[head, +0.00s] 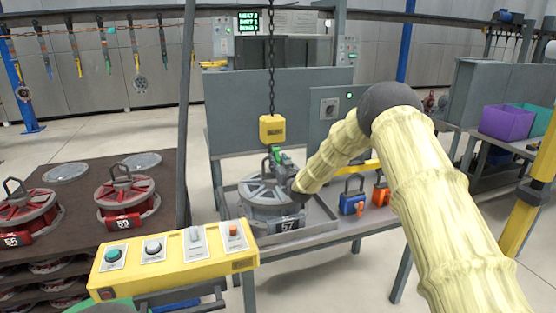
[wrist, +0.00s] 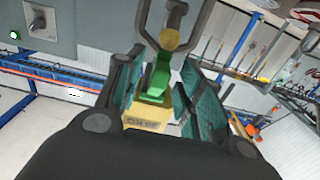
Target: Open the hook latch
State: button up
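The yellow hook block (head: 272,128) hangs from a chain in the head view, and in the wrist view its lettered face (wrist: 148,119) is between my fingers. The green hook latch (head: 281,157) is below the block; in the wrist view it (wrist: 156,80) lies between the teal finger pads. A grey hook or loop (wrist: 173,22) rises above it in the wrist view. My gripper (wrist: 160,88) is open, with a finger on each side of the latch; contact cannot be told. In the head view the gripper is mostly hidden by my wrist.
A grey round part marked 57 (head: 268,208) sits in a tray on the bench under the hook. A yellow button panel (head: 175,258) stands in front. Red parts (head: 127,202) are on the left table. Blue and orange padlocks (head: 352,203) are to the right.

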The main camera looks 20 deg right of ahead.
jog(key=shift+w, duration=0.75)
grip_shut()
